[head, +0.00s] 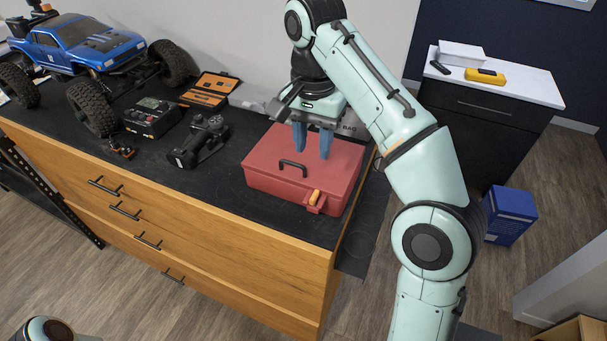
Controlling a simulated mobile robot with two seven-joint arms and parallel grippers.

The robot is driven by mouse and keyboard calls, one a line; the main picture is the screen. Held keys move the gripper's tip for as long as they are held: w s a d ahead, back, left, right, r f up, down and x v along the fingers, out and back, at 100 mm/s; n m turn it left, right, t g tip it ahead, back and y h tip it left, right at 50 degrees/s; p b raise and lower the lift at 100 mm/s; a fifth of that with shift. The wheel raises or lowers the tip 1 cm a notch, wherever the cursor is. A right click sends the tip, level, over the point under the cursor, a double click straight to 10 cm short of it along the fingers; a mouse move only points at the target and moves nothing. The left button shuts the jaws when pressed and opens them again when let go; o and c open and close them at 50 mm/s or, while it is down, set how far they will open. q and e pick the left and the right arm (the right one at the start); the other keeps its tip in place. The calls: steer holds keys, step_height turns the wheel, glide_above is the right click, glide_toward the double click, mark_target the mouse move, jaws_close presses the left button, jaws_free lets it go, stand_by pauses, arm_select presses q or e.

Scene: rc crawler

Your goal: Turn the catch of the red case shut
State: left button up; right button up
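The red case (272,180) sits on the black bench top near its right end, with its lid down. A dark handle (293,167) shows on it. The catch (314,197) is a small orange lever on a red bracket at the case's front right corner. It points roughly up and away from the bracket; I cannot tell if it engages the lid. My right gripper (312,150) points down over the back part of the lid, its blue fingers apart with nothing between them. I cannot tell whether the fingertips touch the lid. My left gripper is out of view.
A blue RC truck (85,45), a charger (151,117), a dark handheld controller (199,140) and an open orange tool case (210,90) stand left of the red case. The bench top in front of the case is clear.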

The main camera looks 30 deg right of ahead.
mark_target(314, 196)
steer(key=f, duration=0.7)
steer(key=s+f, duration=0.1)
steer(key=f, duration=0.3)
steer(key=shift+f, duration=1)
jaws_close()
